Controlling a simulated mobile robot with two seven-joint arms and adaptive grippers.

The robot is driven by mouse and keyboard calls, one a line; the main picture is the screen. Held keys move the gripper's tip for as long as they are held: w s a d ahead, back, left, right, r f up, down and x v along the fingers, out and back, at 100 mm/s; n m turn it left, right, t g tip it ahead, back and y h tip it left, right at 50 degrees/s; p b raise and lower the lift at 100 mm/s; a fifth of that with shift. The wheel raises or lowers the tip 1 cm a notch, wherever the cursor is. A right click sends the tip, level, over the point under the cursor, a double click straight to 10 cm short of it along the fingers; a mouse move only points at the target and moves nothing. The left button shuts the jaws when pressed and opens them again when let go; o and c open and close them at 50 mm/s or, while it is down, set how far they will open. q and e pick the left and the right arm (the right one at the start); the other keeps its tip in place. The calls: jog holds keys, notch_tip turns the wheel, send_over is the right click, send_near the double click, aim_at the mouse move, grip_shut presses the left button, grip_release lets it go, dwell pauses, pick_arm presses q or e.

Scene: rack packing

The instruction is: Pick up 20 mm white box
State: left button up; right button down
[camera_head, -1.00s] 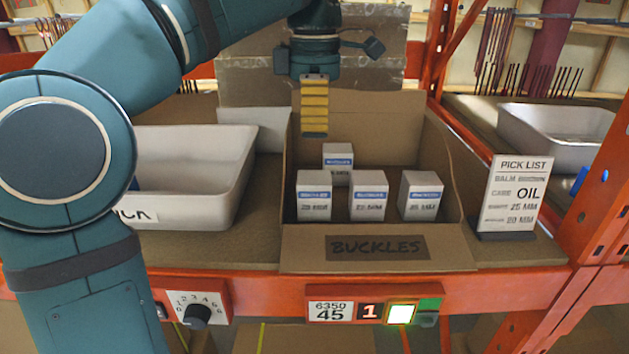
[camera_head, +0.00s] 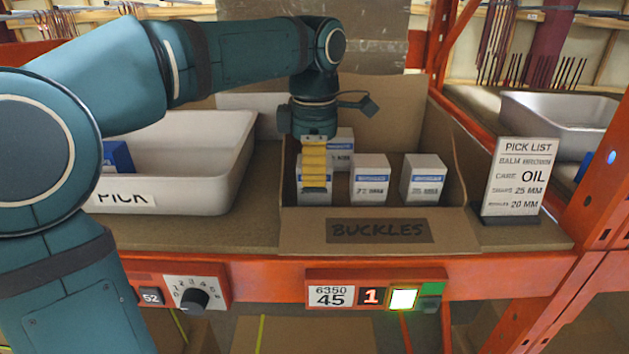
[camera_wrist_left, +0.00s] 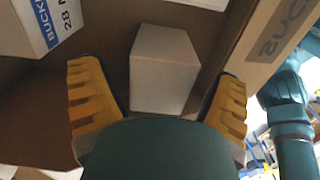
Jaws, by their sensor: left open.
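My left gripper (camera_head: 314,180) is open and points down at the front-left white box (camera_head: 314,198) in the buckles carton. Its fingers cover most of that box's front face, so its size label is hidden now. In the left wrist view a plain white box (camera_wrist_left: 163,70) lies between the two open yellow fingers, not gripped. A middle box (camera_head: 369,180), a right box (camera_head: 423,180) and a back box (camera_head: 343,140) also stand upright in the carton; their size numbers are hard to read. My right gripper is not in view.
The cardboard buckles carton (camera_head: 290,228) has a low front and higher side walls. A pale pick tray (camera_head: 215,195) stands to its left with a blue item (camera_head: 117,157) inside. A pick list sign (camera_head: 517,178) stands to its right on the shelf.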

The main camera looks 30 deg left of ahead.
pick_arm(q)
notch_tip(320, 180, down, 2)
jog(key=shift+f, duration=0.1)
jog(key=c, duration=1.3)
jog(key=shift+c, duration=0.2)
